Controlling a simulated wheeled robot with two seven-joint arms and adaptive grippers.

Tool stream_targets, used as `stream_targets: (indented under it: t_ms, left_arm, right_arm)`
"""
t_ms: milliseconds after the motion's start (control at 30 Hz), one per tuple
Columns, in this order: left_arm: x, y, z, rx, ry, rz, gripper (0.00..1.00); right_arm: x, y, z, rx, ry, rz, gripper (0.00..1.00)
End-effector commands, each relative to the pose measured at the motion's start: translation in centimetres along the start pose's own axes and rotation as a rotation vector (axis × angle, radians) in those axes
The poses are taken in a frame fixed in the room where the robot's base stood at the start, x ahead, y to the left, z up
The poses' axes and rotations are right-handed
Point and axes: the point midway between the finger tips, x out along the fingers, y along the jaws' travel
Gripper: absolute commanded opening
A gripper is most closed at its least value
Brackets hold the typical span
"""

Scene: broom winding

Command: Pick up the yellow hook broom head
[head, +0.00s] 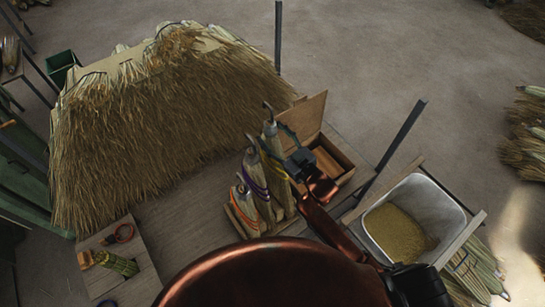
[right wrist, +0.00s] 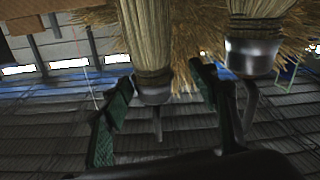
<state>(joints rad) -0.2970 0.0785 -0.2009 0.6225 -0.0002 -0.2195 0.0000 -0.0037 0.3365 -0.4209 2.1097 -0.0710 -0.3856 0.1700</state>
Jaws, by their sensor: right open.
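Three broom heads stand upright in a wooden holder on the table in the head view, each with a hook on top. The farthest, tallest one has a yellow band; I take it as the yellow hook broom head (head: 275,158). A purple-banded one (head: 254,178) and an orange-red-banded one (head: 244,205) stand nearer. My right gripper (head: 297,158) is just right of the yellow one. In the right wrist view the fingers (right wrist: 163,105) are open on either side of a metal-capped broom head (right wrist: 153,60); its band colour is hidden. My left gripper is out of view.
An open wooden box (head: 325,160) stands behind the right gripper. A large straw bundle (head: 150,130) fills the table's left. A white bin of grain (head: 440,205) is at right. In the wrist view a second capped broom head (right wrist: 252,55) is close to the right finger.

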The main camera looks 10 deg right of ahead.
Motion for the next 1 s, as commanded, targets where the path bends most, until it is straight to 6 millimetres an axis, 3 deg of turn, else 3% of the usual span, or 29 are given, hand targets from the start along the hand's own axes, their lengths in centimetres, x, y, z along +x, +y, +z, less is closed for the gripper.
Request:
stream_targets:
  t_ms: [267, 633, 933, 1000]
  left_arm:
    - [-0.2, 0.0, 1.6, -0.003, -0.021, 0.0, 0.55]
    - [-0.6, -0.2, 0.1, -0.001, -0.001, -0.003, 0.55]
    - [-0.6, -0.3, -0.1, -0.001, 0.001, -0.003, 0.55]
    - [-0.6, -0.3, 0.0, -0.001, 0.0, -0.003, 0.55]
  right_arm:
    - [2.2, 0.6, 0.1, 0.0, -0.001, 0.011, 0.55]
    - [6.9, 1.1, 0.6, 0.001, -0.001, 0.008, 0.55]
    - [7.5, 1.0, 0.7, 0.0, -0.001, 0.006, 0.55]
    - [7.5, 1.0, 0.7, 0.0, -0.001, 0.006, 0.5]
